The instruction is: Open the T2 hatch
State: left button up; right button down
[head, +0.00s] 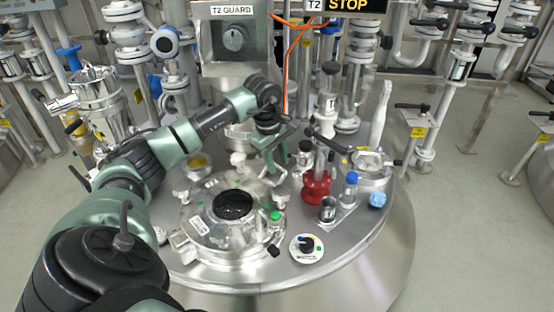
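The T2 hatch (203,236) is a round steel cover on top of the vessel, left of the middle, with a dark round area (235,204) at its centre. Knobs and clamps sit around its rim, one with a green top (275,217). My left gripper (277,165) points down above the far right side of the hatch, near a rim clamp. Its fingers look apart, with nothing seen between them; whether they touch the clamp cannot be told. My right gripper is not in view.
The T2 guard box (233,38) stands behind the hatch. A red valve base (316,187), a blue-capped bottle (350,187) and a round dial (307,247) are to the right. Pipes crowd the back. The vessel's front right rim (350,258) is clear.

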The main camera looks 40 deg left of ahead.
pick_arm(q)
grip_shut()
dwell(1.4)
